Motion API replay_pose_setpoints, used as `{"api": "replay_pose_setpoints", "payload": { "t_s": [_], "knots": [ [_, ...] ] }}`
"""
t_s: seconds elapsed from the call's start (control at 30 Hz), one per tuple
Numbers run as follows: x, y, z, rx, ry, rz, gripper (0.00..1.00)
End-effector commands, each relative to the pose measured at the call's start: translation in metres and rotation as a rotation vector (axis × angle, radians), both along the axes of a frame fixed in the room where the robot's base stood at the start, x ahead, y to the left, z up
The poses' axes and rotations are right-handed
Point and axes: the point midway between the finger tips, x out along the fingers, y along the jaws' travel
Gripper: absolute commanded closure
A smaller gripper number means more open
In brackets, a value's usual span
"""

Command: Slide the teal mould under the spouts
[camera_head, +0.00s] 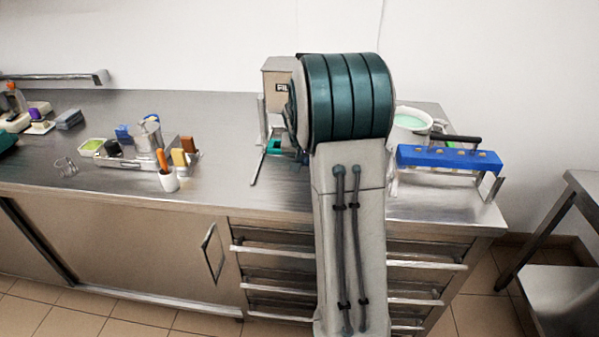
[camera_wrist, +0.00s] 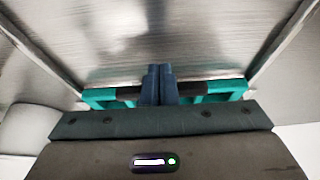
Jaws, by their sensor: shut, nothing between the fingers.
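The teal mould (camera_head: 275,146) shows only in part in the head view, beside my arm and below the grey filler (camera_head: 279,82). In the wrist view the teal mould (camera_wrist: 221,90) lies across the picture between two metal rails, with a dark strip along it. My gripper (camera_wrist: 160,72) is shut and empty. Its two blue fingertips are together and overlap the middle of the mould; I cannot tell whether they touch it. My arm hides most of the mould and the gripper in the head view. The spouts are not visible.
A blue moulded block (camera_head: 450,158) on a metal stand and a white pot (camera_head: 411,125) with green contents stand right of my arm. The counter (camera_head: 225,185) between is clear.

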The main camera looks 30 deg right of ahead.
Motion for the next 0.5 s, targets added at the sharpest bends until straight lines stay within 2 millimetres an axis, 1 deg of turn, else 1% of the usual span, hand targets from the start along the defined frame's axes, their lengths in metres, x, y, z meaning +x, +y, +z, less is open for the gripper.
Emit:
{"api": "replay_pose_setpoints", "payload": {
  "t_s": [0.5],
  "knots": [
    [0.022,-0.015,0.001,0.000,0.000,-0.001,1.00]
  ]
}}
